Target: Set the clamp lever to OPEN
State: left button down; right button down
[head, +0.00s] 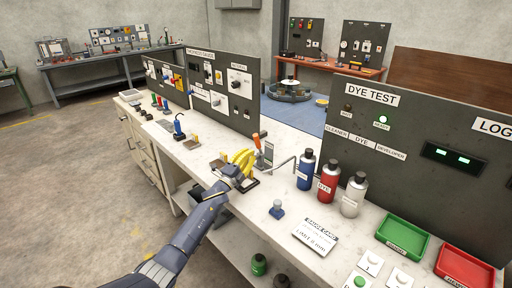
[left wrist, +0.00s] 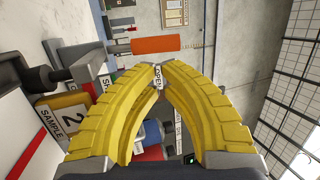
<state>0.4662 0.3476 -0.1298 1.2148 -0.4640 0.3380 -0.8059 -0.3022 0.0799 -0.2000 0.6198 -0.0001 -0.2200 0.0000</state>
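The clamp lever has an orange handle (head: 257,141) and stands upright beside a grey upright plate (head: 268,153) on the white bench. In the left wrist view the orange handle (left wrist: 155,45) lies across the picture, beyond the fingertips. A small label reading OPEN (left wrist: 158,77) shows between the fingertips, and a partly hidden label starting SH (left wrist: 106,82) is to its left. My left gripper (head: 250,155) has yellow fingers, drawn together at their tips and empty. It is close to the lever, with no clear contact. My right gripper is out of view.
Blue (head: 306,170), red (head: 327,181) and white (head: 353,195) bottles stand right of the lever. A block marked SAMPLE 2 (left wrist: 62,118) is near my left gripper. A gauge card (head: 315,236), green tray (head: 402,238) and red tray (head: 468,265) lie farther right. Dark panels stand behind.

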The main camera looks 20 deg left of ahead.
pick_arm(q)
jog(key=x, duration=0.5)
jog(key=shift+w, duration=0.1)
dwell(0.4)
jog(key=shift+w+d+r, duration=0.25)
jog(key=shift+w+r, duration=0.05)
jog(key=shift+w, duration=0.2)
